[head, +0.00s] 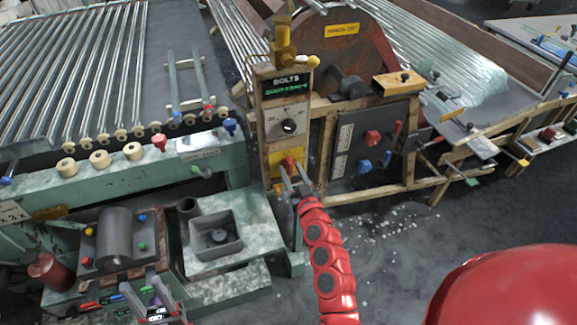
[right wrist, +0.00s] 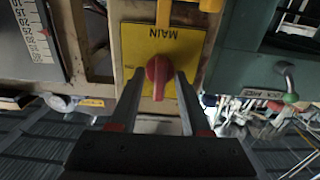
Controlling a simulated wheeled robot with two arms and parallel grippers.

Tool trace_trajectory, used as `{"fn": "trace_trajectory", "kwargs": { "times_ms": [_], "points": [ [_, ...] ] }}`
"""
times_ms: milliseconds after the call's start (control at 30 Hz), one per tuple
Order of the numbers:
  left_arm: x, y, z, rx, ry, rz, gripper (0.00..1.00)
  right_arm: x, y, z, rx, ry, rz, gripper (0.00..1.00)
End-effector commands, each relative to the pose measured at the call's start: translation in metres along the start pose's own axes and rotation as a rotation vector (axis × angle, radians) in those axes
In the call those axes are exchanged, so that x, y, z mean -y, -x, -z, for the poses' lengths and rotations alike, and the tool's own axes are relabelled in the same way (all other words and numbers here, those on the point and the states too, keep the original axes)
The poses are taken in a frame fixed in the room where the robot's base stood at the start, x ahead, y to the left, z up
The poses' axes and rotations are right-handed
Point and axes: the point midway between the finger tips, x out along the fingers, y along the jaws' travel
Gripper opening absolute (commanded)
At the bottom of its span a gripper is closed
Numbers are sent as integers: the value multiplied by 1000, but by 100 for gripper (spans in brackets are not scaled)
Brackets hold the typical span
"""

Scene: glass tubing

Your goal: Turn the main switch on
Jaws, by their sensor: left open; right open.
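The main switch is a red knob (right wrist: 159,70) on a yellow plate (right wrist: 180,38) marked MAIN, seen upside down in the right wrist view. In the head view the red knob (head: 289,163) sits low on the wooden post's yellow plate (head: 272,160). My right gripper (head: 291,174) is open at the knob. In the right wrist view its fingers (right wrist: 159,82) stand on either side of the knob; I cannot tell whether they touch it. My left gripper (head: 143,294) is open and empty at the lower left, far from the switch.
Above the switch are a dial (head: 288,126) and a BOLTS display (head: 287,84). A dark panel (head: 350,150) with red and blue knobs is to the right. A green bench (head: 230,160) stands left. A grey square basin (head: 214,236) is below it.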

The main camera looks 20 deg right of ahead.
Motion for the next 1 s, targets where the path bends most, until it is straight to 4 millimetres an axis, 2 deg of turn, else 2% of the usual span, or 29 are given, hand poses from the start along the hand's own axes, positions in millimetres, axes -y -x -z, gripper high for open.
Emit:
{"fn": "trace_trajectory", "kwargs": {
  "times_ms": [267,500,533,1000],
  "points": [
    [0,0,0,0,0,0,48,0,0,0,1,0,0,46],
    [0,0,0,0,0,0,48,0,0,-1,1,0,0,2],
    [0,0,0,0,0,0,48,0,0,-1,1,0,0,0],
    [0,2,0,0,0,0,48,0,0,-2,1,-30,-1,0]
  ]
}}
